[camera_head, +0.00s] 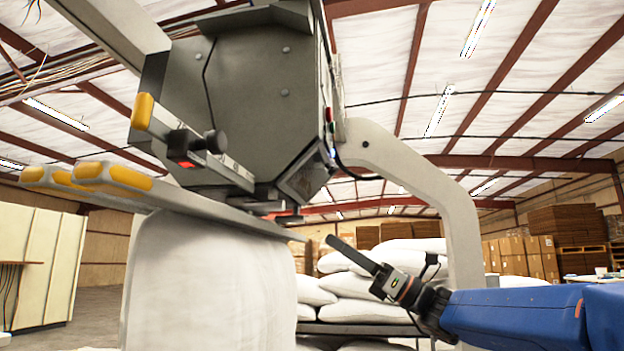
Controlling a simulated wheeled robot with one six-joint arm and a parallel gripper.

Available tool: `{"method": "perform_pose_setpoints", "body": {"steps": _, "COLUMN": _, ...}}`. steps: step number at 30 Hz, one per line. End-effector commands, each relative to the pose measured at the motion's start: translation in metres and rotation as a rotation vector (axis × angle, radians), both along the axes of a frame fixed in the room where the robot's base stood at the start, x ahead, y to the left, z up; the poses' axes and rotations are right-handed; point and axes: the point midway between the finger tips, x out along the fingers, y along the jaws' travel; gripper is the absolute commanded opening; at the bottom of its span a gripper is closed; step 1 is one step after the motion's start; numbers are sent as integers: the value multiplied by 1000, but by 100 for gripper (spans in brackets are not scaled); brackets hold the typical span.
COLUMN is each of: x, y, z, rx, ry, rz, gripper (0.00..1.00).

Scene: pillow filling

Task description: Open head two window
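The grey machine head (262,95) with dark angular panels fills the upper middle. I cannot tell which panel is the head two window; a small framed dark panel (308,182) sits low on its right side. A lever with a yellow tip and black knob (185,140) projects from its front. My gripper (340,246) comes from the right on my blue arm, its dark finger pointing up and left. It appears below and right of the head, apart from it in the picture. Only one finger shape shows and nothing is seen held.
A flat plate with yellow ends (175,195) lies under the head, above a large white bag (205,285). A pale curved frame (410,175) stands behind my gripper. White sacks (350,285) are stacked behind. A cream cabinet (38,260) stands left.

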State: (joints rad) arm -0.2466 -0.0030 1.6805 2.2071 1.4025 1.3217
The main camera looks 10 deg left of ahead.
Motion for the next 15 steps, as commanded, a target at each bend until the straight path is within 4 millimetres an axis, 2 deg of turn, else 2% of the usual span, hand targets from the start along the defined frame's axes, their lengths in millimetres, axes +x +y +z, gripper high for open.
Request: {"method": "perform_pose_setpoints", "body": {"steps": 15, "x": 0, "y": 2, "z": -29, "rx": 0, "ry": 0, "rz": 0, "gripper": 0}}
